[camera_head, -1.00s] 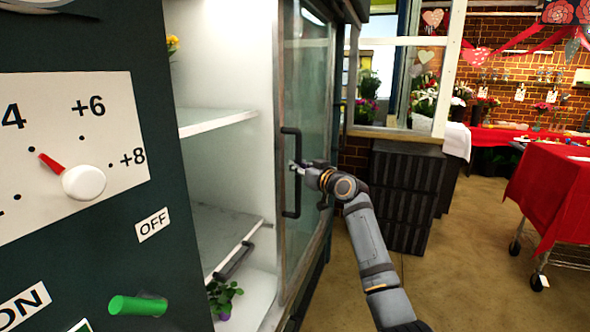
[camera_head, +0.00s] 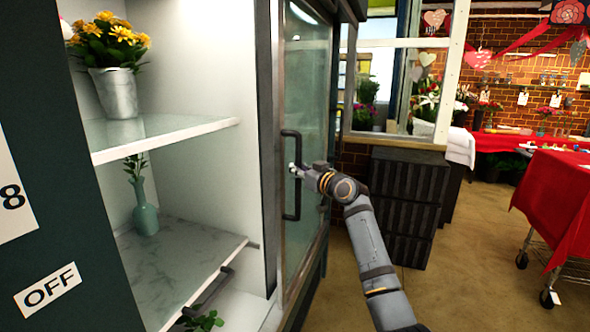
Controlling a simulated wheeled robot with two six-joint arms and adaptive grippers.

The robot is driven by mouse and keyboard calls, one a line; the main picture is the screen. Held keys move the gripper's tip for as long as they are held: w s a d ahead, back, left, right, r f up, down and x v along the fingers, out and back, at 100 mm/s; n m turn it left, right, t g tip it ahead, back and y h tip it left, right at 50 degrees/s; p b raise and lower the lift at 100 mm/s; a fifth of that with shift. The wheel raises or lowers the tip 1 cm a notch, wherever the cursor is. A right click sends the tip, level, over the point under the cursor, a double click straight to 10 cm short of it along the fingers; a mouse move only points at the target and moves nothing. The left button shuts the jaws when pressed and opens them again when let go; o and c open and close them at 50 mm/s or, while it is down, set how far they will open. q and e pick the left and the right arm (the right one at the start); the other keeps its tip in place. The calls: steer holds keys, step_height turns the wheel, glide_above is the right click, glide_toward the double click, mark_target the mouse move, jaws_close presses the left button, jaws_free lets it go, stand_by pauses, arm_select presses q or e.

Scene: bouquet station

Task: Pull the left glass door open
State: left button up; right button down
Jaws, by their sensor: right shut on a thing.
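A framed glass door (camera_head: 306,120) of the cooler stands right of the open, shelved compartment, seen at a steep angle. A long black vertical handle (camera_head: 291,207) runs along its near side. My right gripper (camera_head: 295,171) is shut on this handle near its middle, with the arm coming from the lower right. The handle partly hides the fingertips. I cannot tell from this view whether this is the left door. My left gripper is not in view.
The open compartment holds a bucket of yellow flowers (camera_head: 115,92) on the upper shelf (camera_head: 185,132) and a green vase (camera_head: 146,210) below. Dark crates (camera_head: 405,205) stand right of the cooler. A red-draped cart (camera_head: 555,200) is farther right, with bare floor between.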

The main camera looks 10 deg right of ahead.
steer(key=c, duration=1.8)
jaws_free()
steer(key=shift+d+f, duration=0.25)
steer(key=shift+f, duration=0.05)
steer(key=shift+o, duration=1.3)
steer(key=shift+d, duration=0.2)
steer(key=shift+s+r, duration=0.15)
steer(key=shift+r, duration=0.05)
steer(key=v, duration=1.2)
